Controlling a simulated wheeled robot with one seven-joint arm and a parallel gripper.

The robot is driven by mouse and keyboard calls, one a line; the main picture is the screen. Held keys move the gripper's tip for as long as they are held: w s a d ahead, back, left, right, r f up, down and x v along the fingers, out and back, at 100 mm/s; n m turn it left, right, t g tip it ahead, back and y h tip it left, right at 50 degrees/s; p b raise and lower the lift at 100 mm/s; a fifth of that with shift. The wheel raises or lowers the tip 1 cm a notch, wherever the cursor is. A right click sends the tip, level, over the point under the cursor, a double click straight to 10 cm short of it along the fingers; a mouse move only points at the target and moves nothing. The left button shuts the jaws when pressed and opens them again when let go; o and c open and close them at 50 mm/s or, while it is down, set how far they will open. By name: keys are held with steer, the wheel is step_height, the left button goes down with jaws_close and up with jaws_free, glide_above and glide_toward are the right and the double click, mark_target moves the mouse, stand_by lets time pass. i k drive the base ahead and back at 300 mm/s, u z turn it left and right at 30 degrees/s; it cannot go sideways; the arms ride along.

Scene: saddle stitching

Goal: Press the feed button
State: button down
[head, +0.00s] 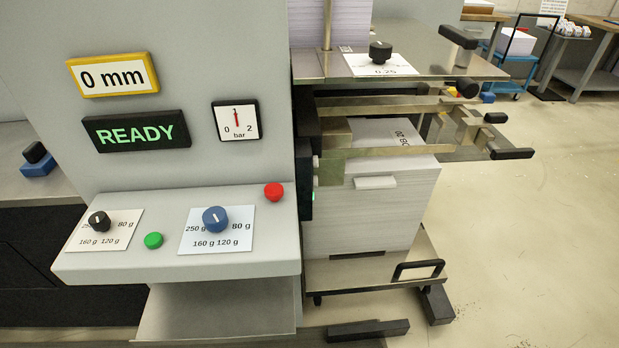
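No button in view carries a readable "feed" label. A round green button (153,240) sits on the sloped grey control panel (110,268), between two dial plates. A round red button (274,192) sits higher at the panel's right end. A black knob (99,221) is on the left dial plate and a larger blue knob (215,219) is on the right one. Above, a dark display (136,131) reads "READY" in green, and a yellow-framed display (112,76) reads "0 mm". My gripper is not in view.
A small gauge (236,121) marked in bar is on the machine's face. To the right, a metal feeder table (425,50) with a black knob (380,50) and protruding black handles stands above a paper stack (355,215) on a wheeled carrier. Open floor (540,230) lies at right.

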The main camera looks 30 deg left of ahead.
mark_target(153, 240)
steer(key=u, duration=2.05)
